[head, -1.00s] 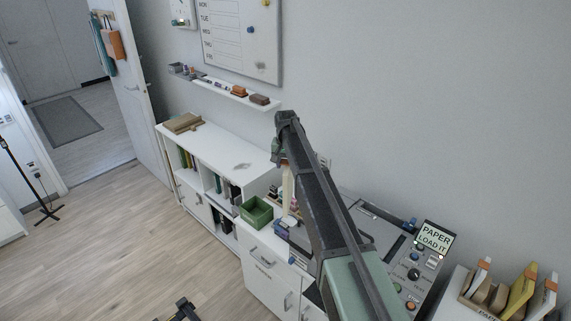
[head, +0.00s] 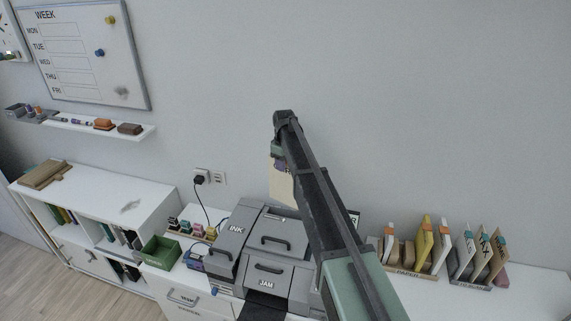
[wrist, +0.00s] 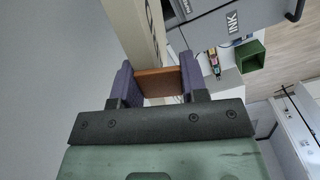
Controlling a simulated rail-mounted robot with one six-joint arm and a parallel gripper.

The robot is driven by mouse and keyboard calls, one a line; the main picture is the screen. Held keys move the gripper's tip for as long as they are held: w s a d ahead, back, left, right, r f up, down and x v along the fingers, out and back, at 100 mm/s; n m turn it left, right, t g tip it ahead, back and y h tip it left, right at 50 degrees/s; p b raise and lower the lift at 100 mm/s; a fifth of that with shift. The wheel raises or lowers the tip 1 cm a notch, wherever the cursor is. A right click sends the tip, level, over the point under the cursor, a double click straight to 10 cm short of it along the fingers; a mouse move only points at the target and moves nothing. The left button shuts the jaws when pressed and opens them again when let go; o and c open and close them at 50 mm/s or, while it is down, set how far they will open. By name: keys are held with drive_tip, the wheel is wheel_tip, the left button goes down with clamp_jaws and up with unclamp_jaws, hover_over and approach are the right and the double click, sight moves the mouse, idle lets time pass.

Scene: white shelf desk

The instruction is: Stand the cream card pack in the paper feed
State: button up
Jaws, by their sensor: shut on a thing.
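The cream card pack (head: 279,187) hangs below my gripper (head: 279,162), above the back of the grey printer (head: 236,229). In the wrist view my gripper (wrist: 157,80) has its purple fingers shut on the pack's orange-brown band (wrist: 158,84). The cream body of the pack (wrist: 130,24) extends away past the fingers, with dark print on one side. The printer has panels marked INK and JAM. My arm covers its right part, and I cannot make out the paper feed. The pack looks clear of the printer.
A green bin (head: 160,251) and small ink bottles (head: 196,230) stand left of the printer. A paper rack (head: 410,262) and a second rack (head: 478,264) of packs stand to the right. A plugged cable (head: 200,181) hangs on the wall behind.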

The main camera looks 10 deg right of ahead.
sight(285, 196)
drive_tip(key=n, duration=0.3)
drive_tip(key=shift+w+d+r+n, duration=0.1)
drive_tip(key=shift+w+d+n, duration=0.1)
drive_tip(key=shift+n, duration=0.2)
drive_tip(key=shift+s, duration=0.1)
wheel_tip(285, 196, down, 17)
drive_tip(key=b, duration=1.7)
drive_tip(key=o, duration=1)
drive_tip(key=shift+c, duration=0.2)
drive_tip(key=shift+r, duration=0.1)
